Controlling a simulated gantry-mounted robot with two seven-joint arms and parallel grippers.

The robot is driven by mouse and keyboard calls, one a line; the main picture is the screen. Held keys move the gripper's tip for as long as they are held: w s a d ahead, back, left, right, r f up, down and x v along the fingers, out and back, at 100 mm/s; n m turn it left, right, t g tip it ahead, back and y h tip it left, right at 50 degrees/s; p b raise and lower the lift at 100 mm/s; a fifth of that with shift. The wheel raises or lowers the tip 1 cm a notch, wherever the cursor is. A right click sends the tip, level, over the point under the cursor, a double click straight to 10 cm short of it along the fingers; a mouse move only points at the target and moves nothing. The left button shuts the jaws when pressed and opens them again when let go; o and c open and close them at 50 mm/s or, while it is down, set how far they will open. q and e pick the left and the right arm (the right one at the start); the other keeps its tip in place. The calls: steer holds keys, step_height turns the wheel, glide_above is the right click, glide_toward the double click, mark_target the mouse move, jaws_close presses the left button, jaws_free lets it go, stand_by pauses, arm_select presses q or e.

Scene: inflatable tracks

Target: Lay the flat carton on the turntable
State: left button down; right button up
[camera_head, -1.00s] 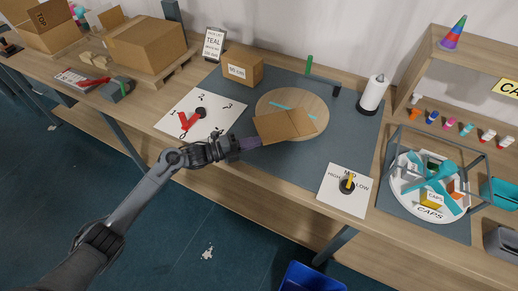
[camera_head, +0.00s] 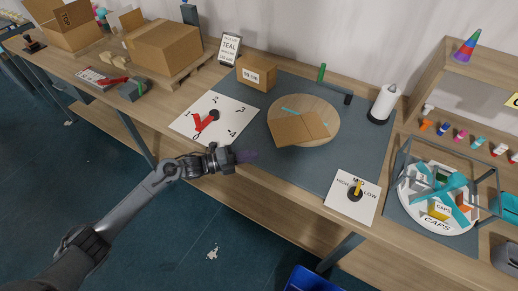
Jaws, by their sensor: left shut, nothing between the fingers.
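The flat brown carton (camera_head: 298,129) lies on the front part of the round wooden turntable (camera_head: 326,106), and its left corner reaches past the turntable's front left edge. A teal strip (camera_head: 292,111) shows on the turntable behind the carton. My left gripper (camera_head: 252,156) is shut and empty, in front of and to the left of the carton, apart from it, near the bench's front edge. My right gripper is not in view.
A dial board with a red pointer (camera_head: 208,122) lies left of the turntable. A small labelled box (camera_head: 256,74) stands behind it. A paper roll (camera_head: 383,103) stands at the right, a HIGH/LOW dial board (camera_head: 352,196) in front, and a round CAPS tray (camera_head: 425,228) further right.

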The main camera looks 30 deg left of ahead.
arm_select(q)
steer(key=shift+n+t+y, duration=0.5)
steer(key=shift+n+t, duration=0.2)
steer(key=shift+t, duration=0.1)
steer(key=a, duration=0.1)
steer(key=s+a+r, duration=0.1)
steer(key=a, duration=0.1)
steer(key=s+a, duration=0.1)
steer(key=a, duration=0.1)
steer(key=shift+s+a+r+p, duration=0.1)
steer(key=shift+s+r+p, duration=0.1)
steer(key=shift+r+p, duration=0.15)
steer(key=s+d+f+p, duration=0.1)
steer(key=s+d+p, duration=0.3)
steer(key=s, duration=0.1)
steer(key=x, duration=0.6)
steer(key=f+x, duration=0.1)
steer(key=x, duration=0.2)
steer(key=shift+w+d+b, duration=0.15)
steer(key=shift+w+b, duration=0.15)
steer(key=shift+w, duration=0.05)
steer(key=w, duration=0.3)
steer(key=shift+w+b, duration=0.3)
steer(key=shift+w, duration=0.35)
